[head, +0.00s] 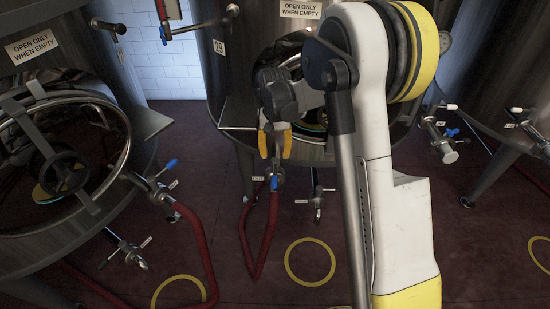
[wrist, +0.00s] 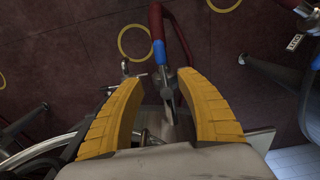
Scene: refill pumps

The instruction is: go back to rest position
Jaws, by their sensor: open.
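My gripper (head: 275,145) hangs in front of the middle tank (head: 228,60), with its two yellow fingers apart. In the wrist view my gripper (wrist: 160,85) is open, and a metal valve (wrist: 168,82) shows between and beyond the fingers. The valve has a blue part (wrist: 159,52) and a red hose (wrist: 156,20). In the head view the blue part (head: 274,183) lies just below the fingertips. No object is visibly clamped. Whether a finger touches the valve cannot be told. My raised arm hides part of the middle tank.
A left tank (head: 40,75) with a round hatch and a right tank (head: 500,60) flank the middle one. Red hoses (head: 200,235) hang from valves and trail on the dark red floor. Yellow rings (head: 287,263) mark the floor. Metal valves (head: 438,138) stick out at right.

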